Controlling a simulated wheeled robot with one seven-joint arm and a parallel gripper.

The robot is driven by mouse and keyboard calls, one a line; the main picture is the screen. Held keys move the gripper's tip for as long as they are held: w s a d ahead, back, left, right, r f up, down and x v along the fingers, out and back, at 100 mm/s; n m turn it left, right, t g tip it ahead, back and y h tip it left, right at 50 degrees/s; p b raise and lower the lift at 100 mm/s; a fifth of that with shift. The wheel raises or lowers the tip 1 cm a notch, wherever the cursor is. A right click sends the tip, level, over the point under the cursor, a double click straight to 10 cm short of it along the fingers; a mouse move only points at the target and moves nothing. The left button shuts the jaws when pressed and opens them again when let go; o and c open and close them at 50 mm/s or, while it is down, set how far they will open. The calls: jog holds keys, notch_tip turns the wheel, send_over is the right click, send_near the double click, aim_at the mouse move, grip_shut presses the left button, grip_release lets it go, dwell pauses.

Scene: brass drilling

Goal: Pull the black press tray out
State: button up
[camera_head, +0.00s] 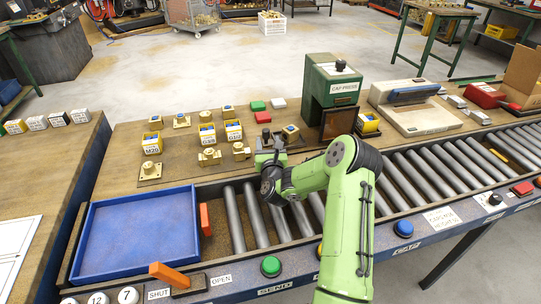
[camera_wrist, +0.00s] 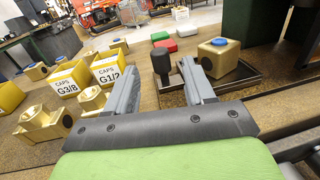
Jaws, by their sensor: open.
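The black press tray (camera_wrist: 246,73) lies on the bench and holds a brass block with a blue top (camera_wrist: 218,57); this block also shows in the head view (camera_head: 290,132). An upright black knob handle (camera_wrist: 161,64) stands at the tray's left end. My gripper (camera_wrist: 157,72) is open, with one finger on each side of the knob in the wrist view. I cannot tell whether either finger touches it. In the head view my gripper (camera_head: 266,150) is low over the bench, left of the green cap press (camera_head: 331,85), and partly hides the tray.
Yellow cap boxes (camera_wrist: 107,70) and brass fittings (camera_wrist: 43,122) stand close to my gripper's left. Green and red blocks (camera_head: 263,117) lie behind it. The roller conveyor (camera_head: 410,180) and a blue tray (camera_head: 135,235) are in front. A scale (camera_head: 415,105) stands right of the press.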

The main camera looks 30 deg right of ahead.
jog(key=b+v, duration=0.2)
jog(key=v, duration=0.5)
jog(key=shift+s+a+f+b, duration=0.2)
jog(key=shift+s+b, duration=0.05)
jog(key=shift+b, duration=0.05)
jog(key=shift+s+a+r, duration=0.1)
jog(key=shift+s+a, duration=0.05)
jog(key=shift+s, duration=0.2)
